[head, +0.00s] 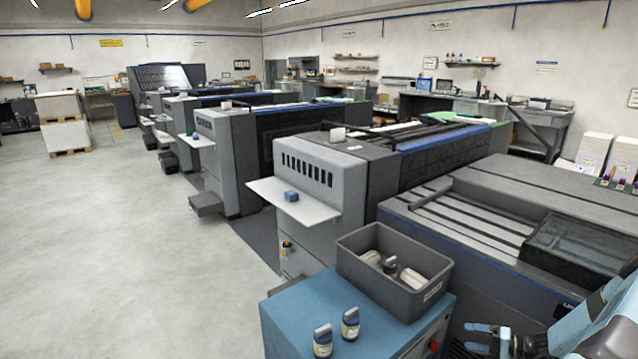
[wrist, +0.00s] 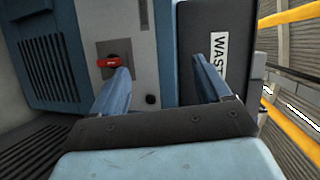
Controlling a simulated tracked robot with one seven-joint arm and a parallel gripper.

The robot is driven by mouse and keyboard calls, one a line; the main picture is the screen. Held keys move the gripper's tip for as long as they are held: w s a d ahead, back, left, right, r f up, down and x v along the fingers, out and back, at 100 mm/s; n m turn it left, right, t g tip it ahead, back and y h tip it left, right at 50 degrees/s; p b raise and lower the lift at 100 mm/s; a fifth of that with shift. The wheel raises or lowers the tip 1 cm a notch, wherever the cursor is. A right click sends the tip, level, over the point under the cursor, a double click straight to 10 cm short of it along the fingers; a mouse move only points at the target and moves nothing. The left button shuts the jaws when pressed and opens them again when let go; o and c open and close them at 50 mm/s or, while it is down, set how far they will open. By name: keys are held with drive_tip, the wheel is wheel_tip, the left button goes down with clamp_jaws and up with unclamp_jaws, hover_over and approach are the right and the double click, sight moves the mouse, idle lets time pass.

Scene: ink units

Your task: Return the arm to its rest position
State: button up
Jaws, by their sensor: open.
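My gripper (head: 478,338) is at the lower right of the head view, partly cut off by the bottom edge. It is beside the right side of a blue cabinet (head: 290,315). In the wrist view my gripper (wrist: 160,75) has its two blue fingers apart with nothing between them. Beyond the fingers are the cabinet's side with a red switch (wrist: 108,62) and a dark bin with a "WAST..." label (wrist: 218,55). My light-blue arm reaches in from the right edge of the head view.
The grey bin (head: 372,280) on the cabinet holds several pale and dark ink units. Two dark-and-white ink units (head: 323,341) (head: 350,324) stand in front of it. A large grey press (head: 480,225) is behind. Open floor (head: 130,250) lies left.

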drive_tip(key=s+a+r+n+g+h, duration=0.1)
drive_tip(key=a+r+n+g+h, duration=0.3)
drive_tip(key=r, duration=0.9)
drive_tip(key=s+a+r+g+h, duration=0.1)
drive_tip(key=a+r, duration=0.6)
drive_tip(key=r, duration=0.5)
drive_tip(key=s+a+r+n+g+h, duration=0.1)
drive_tip(key=a+r+g+h, duration=0.3)
drive_tip(key=r, duration=0.9)
drive_tip(key=s+a+r+n+t+h, duration=0.1)
drive_tip(key=s+a+r, duration=0.3)
drive_tip(key=s+r, duration=0.15)
drive_tip(key=s+a+r+t+h, duration=0.1)
drive_tip(key=s+a+r+t, duration=0.1)
drive_tip(key=s+a+r, duration=0.35)
drive_tip(key=s+a+r+t+h, duration=0.1)
drive_tip(key=s+r+t, duration=0.1)
drive_tip(key=s+r, duration=0.2)
drive_tip(key=s+a+r+t+h, duration=0.1)
drive_tip(key=s+r, duration=0.3)
drive_tip(key=s, duration=0.5)
drive_tip(key=shift+s+t, duration=0.25)
drive_tip(key=shift+t, duration=0.15)
drive_tip(key=shift+a, duration=0.1)
